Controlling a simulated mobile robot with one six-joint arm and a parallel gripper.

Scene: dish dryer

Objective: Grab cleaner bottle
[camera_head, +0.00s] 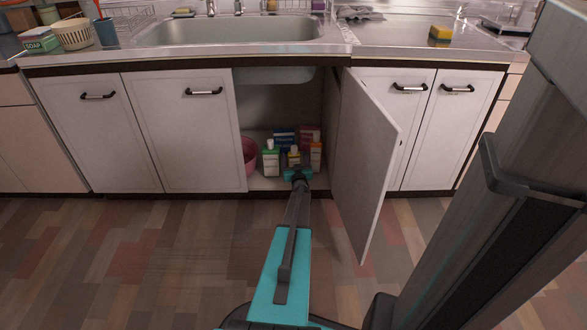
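Under the sink, the open cabinet (285,112) holds several bottles and boxes. A white bottle with a green label (270,158) stands at the front left. A small bottle with a yellow label (294,157) stands just behind my gripper (298,174). An orange bottle (315,156) stands to its right. Which one is the cleaner bottle I cannot tell. My gripper is at the cabinet opening, low and in front of the small bottle, overlapping its lower part in view. The fingers are too small to show whether they are open or touching anything.
The cabinet door (364,160) stands open on the right, close to my arm. A pink tub (250,155) is left of the bottles. Blue (284,137) and dark red boxes (309,136) stand behind them. Floor left of my arm is clear.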

